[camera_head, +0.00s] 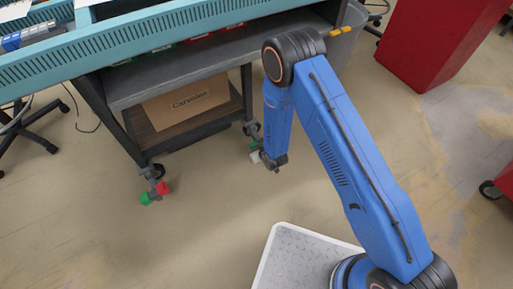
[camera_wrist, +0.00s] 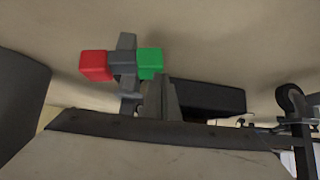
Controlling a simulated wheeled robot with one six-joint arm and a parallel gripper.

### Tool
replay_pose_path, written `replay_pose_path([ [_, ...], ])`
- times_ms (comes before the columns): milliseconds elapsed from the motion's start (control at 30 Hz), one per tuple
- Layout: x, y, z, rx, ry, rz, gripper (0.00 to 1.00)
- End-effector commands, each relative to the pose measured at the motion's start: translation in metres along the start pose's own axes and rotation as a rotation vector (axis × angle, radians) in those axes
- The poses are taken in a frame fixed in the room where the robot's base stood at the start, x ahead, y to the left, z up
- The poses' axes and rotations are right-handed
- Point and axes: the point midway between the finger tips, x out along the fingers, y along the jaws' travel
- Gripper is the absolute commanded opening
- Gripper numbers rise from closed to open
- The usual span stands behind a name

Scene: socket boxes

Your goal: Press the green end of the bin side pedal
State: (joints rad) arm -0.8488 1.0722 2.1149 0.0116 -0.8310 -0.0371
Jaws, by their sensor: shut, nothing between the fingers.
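A small pedal with two coloured ends sits low by a caster of the dark cart (camera_head: 120,95). Its green end (camera_head: 145,199) is on the left in the head view, its red end (camera_head: 163,188) on the right. In the wrist view the picture is upside down: the red end (camera_wrist: 96,66) is left, the green end (camera_wrist: 150,63) right, joined by a grey middle. My gripper (camera_head: 277,166) is shut and empty, hanging low to the right of this pedal and apart from it. Its grey fingers (camera_wrist: 165,82) show below the green end in the wrist view.
A cardboard box (camera_head: 187,102) lies on the cart's lower shelf. A red cabinet (camera_head: 430,40) stands at the upper right. The floor between my gripper and the pedal looks clear.

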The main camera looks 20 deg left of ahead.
Motion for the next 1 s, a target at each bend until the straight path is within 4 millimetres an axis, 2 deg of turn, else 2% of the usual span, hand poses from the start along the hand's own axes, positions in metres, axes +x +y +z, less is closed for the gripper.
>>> replay_pose_path([
  [333,0.008,-0.009,0.008,0.0,0.0,-0.002,0.0],
  [1000,0.009,-0.01,0.009,0.0,-0.005,-0.003,0.0],
])
